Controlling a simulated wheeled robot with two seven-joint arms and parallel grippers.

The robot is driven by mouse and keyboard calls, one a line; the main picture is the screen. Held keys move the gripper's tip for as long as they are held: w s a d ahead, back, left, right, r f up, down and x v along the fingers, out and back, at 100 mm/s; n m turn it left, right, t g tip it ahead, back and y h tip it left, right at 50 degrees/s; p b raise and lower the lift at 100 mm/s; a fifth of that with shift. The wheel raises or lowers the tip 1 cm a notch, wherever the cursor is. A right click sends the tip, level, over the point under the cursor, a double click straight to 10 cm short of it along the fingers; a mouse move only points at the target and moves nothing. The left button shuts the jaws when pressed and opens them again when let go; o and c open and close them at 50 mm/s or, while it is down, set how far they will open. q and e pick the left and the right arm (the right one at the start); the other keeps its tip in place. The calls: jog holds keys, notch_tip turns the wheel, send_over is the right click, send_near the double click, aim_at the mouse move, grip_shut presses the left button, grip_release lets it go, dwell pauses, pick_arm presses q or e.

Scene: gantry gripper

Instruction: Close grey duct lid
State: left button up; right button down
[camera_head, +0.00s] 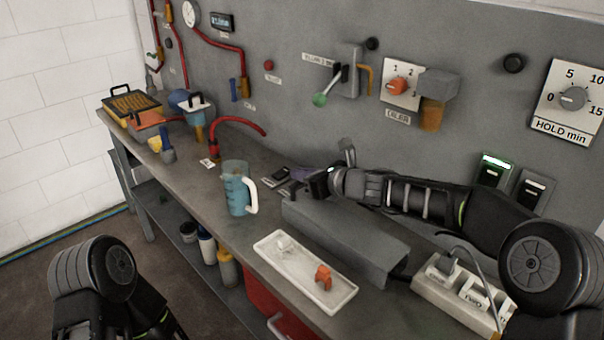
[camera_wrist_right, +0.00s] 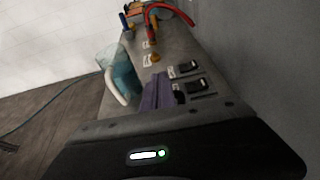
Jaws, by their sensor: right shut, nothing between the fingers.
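The grey duct (camera_head: 345,238) is a long box lying on the bench, running from the middle toward the lower right. Its upper face looks flat and grey; I cannot make out a separate lid edge, and its rear side is partly hidden by my right arm. My right gripper (camera_head: 320,185) is over the duct's far left end, shut and empty; I cannot tell whether it touches the duct. In the right wrist view a dark gripper body with a green light fills the bottom, and the fingertips are not clear. Only my left arm shows at lower left; its gripper is out of view.
A blue jug (camera_head: 236,190) with a white handle stands left of the duct. A white tray (camera_head: 305,270) with small parts lies in front. A power strip (camera_head: 462,290) lies at the right. Dark switches (camera_wrist_right: 195,78) and a purple item (camera_wrist_right: 158,92) lie beyond my right gripper.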

jog(key=shift+r, duration=0.1)
jog(key=shift+d+r+p, duration=0.1)
jog(key=shift+r+p, duration=0.45)
jog(key=shift+p, duration=0.05)
notch_tip(320, 180, up, 12)
jog(key=s+d+p, duration=0.1)
jog(key=s+p, duration=0.1)
jog(key=p, duration=0.4)
jog(key=shift+s+d+r, duration=0.15)
jog(key=shift+d+r, duration=0.05)
jog(key=shift+r, duration=0.05)
